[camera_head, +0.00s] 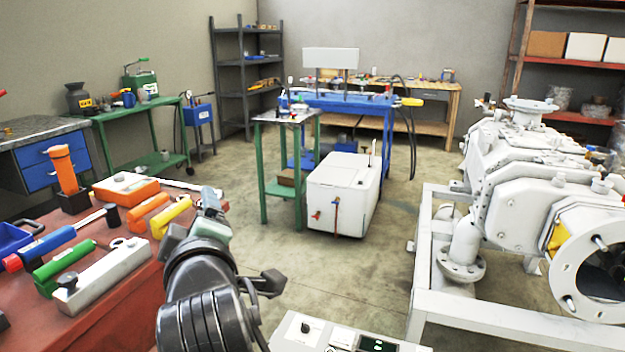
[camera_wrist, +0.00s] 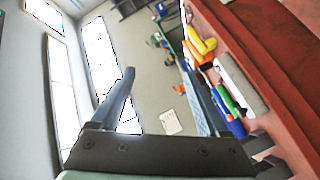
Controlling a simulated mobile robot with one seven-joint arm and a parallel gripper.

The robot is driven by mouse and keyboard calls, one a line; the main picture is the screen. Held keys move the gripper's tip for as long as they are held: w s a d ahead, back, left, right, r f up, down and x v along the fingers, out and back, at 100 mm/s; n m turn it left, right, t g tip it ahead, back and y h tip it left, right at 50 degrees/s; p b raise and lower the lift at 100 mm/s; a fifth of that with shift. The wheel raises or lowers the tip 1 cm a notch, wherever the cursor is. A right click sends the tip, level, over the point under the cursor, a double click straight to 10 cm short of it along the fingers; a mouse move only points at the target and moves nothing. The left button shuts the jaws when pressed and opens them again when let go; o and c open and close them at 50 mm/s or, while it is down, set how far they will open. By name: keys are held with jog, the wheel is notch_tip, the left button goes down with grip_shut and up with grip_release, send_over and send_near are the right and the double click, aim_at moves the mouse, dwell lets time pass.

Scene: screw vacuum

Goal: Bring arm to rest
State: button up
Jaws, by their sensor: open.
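My black arm (camera_head: 200,290) rises at the lower middle of the head view, beside the right edge of the red workbench (camera_head: 135,275). My gripper (camera_wrist: 157,68) shows in the wrist view, its two long fingers spread apart with nothing between them. Its fingers cannot be made out clearly in the head view. In the wrist view the red workbench (camera_wrist: 235,30) runs along the right, with the right finger close to its edge in the picture; I cannot tell whether they touch.
On the workbench lie a green-handled tool (camera_head: 65,268), a white-grey bar tool (camera_head: 100,275) and an orange box (camera_head: 126,188). A white machine (camera_head: 530,190) on a frame stands right. A white chest (camera_head: 343,190) stands ahead. The floor (camera_head: 330,270) between is clear.

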jog(key=s+d+r+m+t+h+p, duration=0.15)
jog(key=s+d+r+m+t, duration=0.35)
jog(key=r, duration=0.5)
jog(key=s+d+r+m+t+h, duration=0.3)
jog(key=s+d+r+m, duration=0.3)
jog(key=s+r, duration=0.25)
jog(key=s+d+r+m+t+h+p, duration=0.15)
jog(key=s+d+r+m+t, duration=0.3)
jog(key=r, duration=0.55)
notch_tip(320, 180, up, 22)
jog(key=p, duration=2.1)
jog(key=shift+s+d+f, duration=0.15)
jog(key=shift+d, duration=0.1)
